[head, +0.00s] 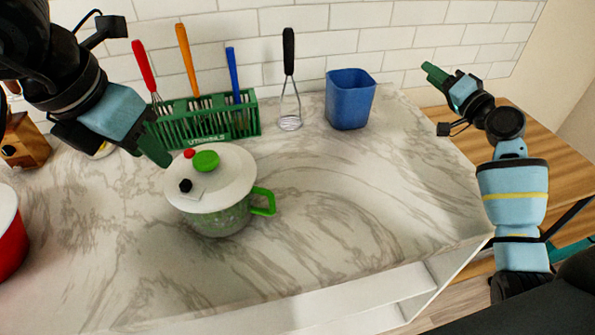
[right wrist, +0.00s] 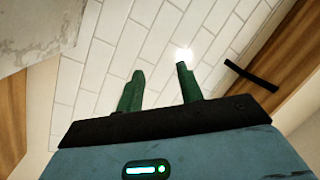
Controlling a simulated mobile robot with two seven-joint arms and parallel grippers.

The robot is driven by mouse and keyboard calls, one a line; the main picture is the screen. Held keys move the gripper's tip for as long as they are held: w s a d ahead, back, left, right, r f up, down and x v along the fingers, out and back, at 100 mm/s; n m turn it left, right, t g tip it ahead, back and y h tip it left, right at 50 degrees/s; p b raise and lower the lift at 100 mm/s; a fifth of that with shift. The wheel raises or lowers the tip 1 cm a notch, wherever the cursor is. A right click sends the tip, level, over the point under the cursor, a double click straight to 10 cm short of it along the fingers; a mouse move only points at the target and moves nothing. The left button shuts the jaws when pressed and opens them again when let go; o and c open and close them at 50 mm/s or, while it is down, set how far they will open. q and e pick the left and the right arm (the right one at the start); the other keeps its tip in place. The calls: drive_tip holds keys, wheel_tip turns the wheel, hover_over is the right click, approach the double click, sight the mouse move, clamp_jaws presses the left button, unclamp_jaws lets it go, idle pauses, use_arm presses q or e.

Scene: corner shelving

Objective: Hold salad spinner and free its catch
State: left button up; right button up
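The salad spinner (head: 228,219) stands upright on the marble counter. It has a white lid (head: 225,163) with a green knob (head: 206,160), a small red knob (head: 189,153) and a black knob (head: 186,185). A green handle (head: 264,202) sticks out to the right of its bowl. My left gripper (head: 156,150) is at the lid's upper left edge, its green fingers pointing down toward it. I cannot tell whether they touch the lid or how far apart they are. My right gripper (head: 433,73) is raised at the right, away from the spinner; the right wrist view shows its fingers (right wrist: 160,88) apart and empty.
A green utensil rack (head: 215,130) with several utensils stands behind the spinner. A whisk (head: 289,90) and a blue container (head: 350,99) are right of it. A red pot (head: 8,235) is at the left edge. The counter right of the spinner is clear.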

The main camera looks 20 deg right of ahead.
drive_tip(key=w+a+r+n+g+y, duration=0.1)
drive_tip(key=a+n+g+y, duration=0.15)
drive_tip(key=a, duration=0.45)
drive_tip(key=a+r+n+g+y, duration=0.1)
drive_tip(key=a+r+n+y, duration=0.2)
drive_tip(key=a, duration=0.4)
drive_tip(key=n+g+h, duration=0.5)
drive_tip(key=n+g, duration=0.9)
drive_tip(key=n, duration=0.2)
hover_over(274, 211)
drive_tip(key=d, duration=0.3)
wheel_tip(274, 211, down, 8)
drive_tip(key=f, duration=0.1)
drive_tip(key=shift+x, duration=3.7)
drive_tip(key=shift+a, duration=0.15)
clamp_jaws()
drive_tip(key=shift+r, duration=0.1)
drive_tip(key=shift+c, duration=0.8)
unclamp_jaws()
